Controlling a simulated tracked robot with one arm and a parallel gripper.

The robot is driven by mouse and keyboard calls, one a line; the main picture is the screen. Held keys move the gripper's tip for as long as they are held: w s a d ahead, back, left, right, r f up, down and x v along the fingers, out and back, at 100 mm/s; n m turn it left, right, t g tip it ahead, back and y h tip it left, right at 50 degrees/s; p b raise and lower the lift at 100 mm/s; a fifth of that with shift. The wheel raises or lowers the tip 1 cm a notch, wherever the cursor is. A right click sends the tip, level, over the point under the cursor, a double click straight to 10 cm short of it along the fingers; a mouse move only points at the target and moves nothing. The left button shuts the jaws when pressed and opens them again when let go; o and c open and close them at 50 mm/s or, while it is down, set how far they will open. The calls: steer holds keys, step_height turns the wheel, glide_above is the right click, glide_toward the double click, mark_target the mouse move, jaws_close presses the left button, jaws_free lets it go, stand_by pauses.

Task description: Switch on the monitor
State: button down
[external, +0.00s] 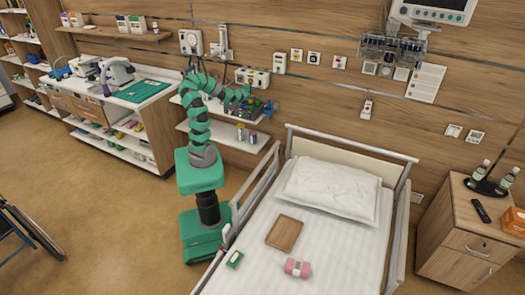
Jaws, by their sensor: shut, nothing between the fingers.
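The monitor (436,12) is a white unit on the wall at the top right, partly cut off by the top edge. Too little of its screen shows to tell whether it is lit. My green arm rises left of the bed and bends over to the right. My gripper (233,98) is small in the picture, at the wall shelf with dark and green items, far to the left of the monitor. It is shut and holds nothing. Its fingertips are hard to make out against the items behind.
The bed (338,258) with raised side rails lies between my base and the bedside cabinet (462,228). A wire basket (392,48) hangs below the monitor. A white counter (118,112) stands at the left. The floor at the lower left is mostly clear.

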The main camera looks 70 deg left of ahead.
mark_target(260, 85)
steer(key=x, duration=0.9)
steer(key=shift+f+b, duration=0.15)
steer(key=shift+b, duration=0.45)
steer(key=shift+w+f+b, duration=0.15)
steer(key=shift+b, duration=0.3)
steer(key=shift+a+r, duration=0.1)
steer(key=shift+r, duration=0.1)
